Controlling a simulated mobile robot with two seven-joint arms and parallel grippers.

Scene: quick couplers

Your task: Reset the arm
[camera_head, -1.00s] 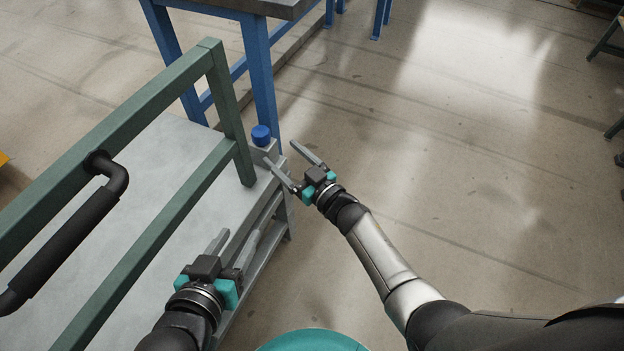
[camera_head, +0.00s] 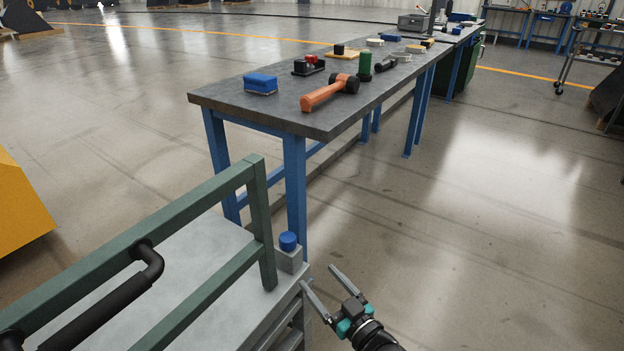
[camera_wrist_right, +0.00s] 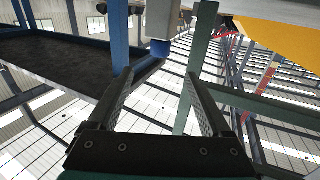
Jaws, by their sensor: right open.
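My right gripper (camera_head: 318,284) is open and empty at the bottom of the head view, just right of the grey cart's (camera_head: 200,250) corner. In the right wrist view its two fingers (camera_wrist_right: 165,85) stand apart with nothing between them. A blue round cap (camera_head: 288,241) sits on a small grey block (camera_head: 289,260) at the cart's corner, left of and beyond the fingertips. The blue cap also shows past the fingers in the right wrist view (camera_wrist_right: 160,48). My left gripper is out of view.
The cart has a green frame (camera_head: 262,220) and a black handle (camera_head: 100,300). A dark workbench (camera_head: 230,105) on blue legs stands ahead, with an orange mallet (camera_head: 330,91), a blue box (camera_head: 260,84) and other items. Open floor lies to the right.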

